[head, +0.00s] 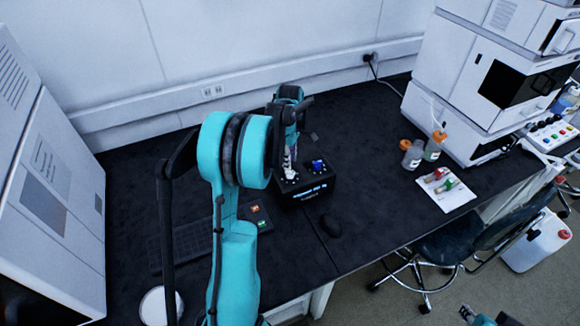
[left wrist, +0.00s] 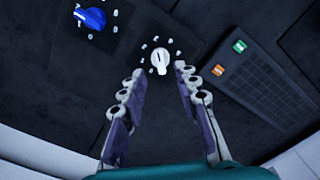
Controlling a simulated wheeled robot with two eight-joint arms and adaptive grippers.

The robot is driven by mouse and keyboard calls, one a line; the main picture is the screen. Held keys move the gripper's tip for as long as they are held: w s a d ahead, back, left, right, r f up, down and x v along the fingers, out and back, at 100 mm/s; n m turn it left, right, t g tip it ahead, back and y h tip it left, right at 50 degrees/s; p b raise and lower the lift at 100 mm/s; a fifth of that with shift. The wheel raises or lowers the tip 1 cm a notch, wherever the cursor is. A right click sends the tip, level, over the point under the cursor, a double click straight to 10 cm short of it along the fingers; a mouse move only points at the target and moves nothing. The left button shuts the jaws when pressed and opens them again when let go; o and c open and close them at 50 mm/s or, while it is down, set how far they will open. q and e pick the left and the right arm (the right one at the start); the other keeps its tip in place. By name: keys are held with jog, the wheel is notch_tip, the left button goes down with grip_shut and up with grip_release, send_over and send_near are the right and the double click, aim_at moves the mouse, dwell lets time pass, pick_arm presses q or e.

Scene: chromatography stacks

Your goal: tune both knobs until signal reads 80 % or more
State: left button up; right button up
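A black control box (head: 318,188) stands on the dark bench; its lit display is too small to read. It carries a white knob (left wrist: 160,62) and a blue knob (left wrist: 92,18), each ringed by small white marks. The blue knob also shows in the head view (head: 318,164). My left gripper (left wrist: 159,75) is open, pointing down over the box, its fingers on either side of the white knob with gaps visible. The blue knob lies outside the fingers. Part of my right gripper (head: 480,316) shows at the bottom edge of the head view, away from the box; its opening is unclear.
Orange-capped bottles (head: 412,155) and a white sheet (head: 452,197) with vials are to the right. Instrument stacks (head: 470,85) flank the bench; a chair (head: 450,240) stands in front.

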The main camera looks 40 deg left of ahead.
pick_arm(q)
notch_tip(320, 180, up, 8)
jog(key=shift+f, duration=0.15)
dwell(0.3)
jog(key=s+d+r+m+t, duration=0.1)
jog(key=s+d+r+m, duration=0.15)
jog(key=d, duration=0.25)
jog(key=s+d+r+m+t, duration=0.1)
jog(key=s+d+m, duration=0.1)
jog(key=d+m, duration=0.3)
jog(key=s+d+r+m+t, duration=0.1)
jog(key=s+d+r+m, duration=0.15)
jog(key=d, duration=0.35)
jog(key=s+d+f+m+t, duration=0.4)
jog(key=s+d+m, duration=0.7)
jog(key=shift+f+m, duration=0.25)
jog(key=shift+m, duration=0.05)
